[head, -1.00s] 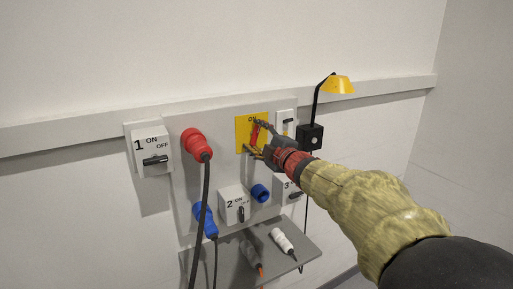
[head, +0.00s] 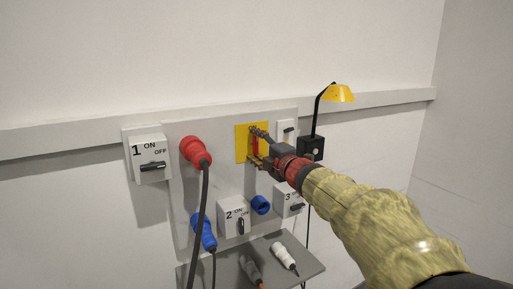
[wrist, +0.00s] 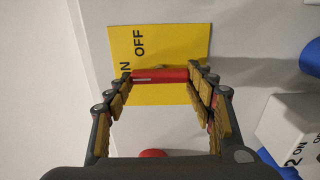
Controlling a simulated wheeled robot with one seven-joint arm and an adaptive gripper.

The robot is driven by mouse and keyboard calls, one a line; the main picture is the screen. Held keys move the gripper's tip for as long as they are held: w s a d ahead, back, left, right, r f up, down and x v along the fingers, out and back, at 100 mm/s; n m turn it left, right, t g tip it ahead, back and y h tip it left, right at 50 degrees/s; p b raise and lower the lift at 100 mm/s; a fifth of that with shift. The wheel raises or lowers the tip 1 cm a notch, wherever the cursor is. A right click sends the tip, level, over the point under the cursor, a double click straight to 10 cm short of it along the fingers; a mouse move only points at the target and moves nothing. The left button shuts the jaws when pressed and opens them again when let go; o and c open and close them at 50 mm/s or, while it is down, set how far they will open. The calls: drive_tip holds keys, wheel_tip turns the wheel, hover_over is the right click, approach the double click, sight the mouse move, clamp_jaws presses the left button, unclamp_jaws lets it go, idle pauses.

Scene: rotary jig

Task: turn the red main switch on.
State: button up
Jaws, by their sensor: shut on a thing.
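The red main switch is a red handle (head: 256,146) on a yellow plate (head: 240,143) in the upper middle of the grey panel. In the wrist view the red handle (wrist: 160,76) lies between the fingers, with a finger at each end. ON and OFF are printed on the yellow plate (wrist: 172,40); the handle's left end there lies at the ON word, in line with it, while OFF is off to the side. My gripper (head: 258,148) is shut on the handle. Its fingers (wrist: 161,80) hide the handle's ends and part of the ON word.
Switch box 1 (head: 149,158) is at the left; box 2 (head: 231,218) and box 3 (head: 289,200) are lower. A red plug (head: 195,150) with a hanging cable is left of the plate. A yellow lamp (head: 340,92) stands at the right. A shelf (head: 305,262) below holds connectors.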

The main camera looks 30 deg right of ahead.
drive_tip(key=o, duration=1.1)
drive_tip(key=shift+o, duration=0.3)
drive_tip(key=s, duration=1.2)
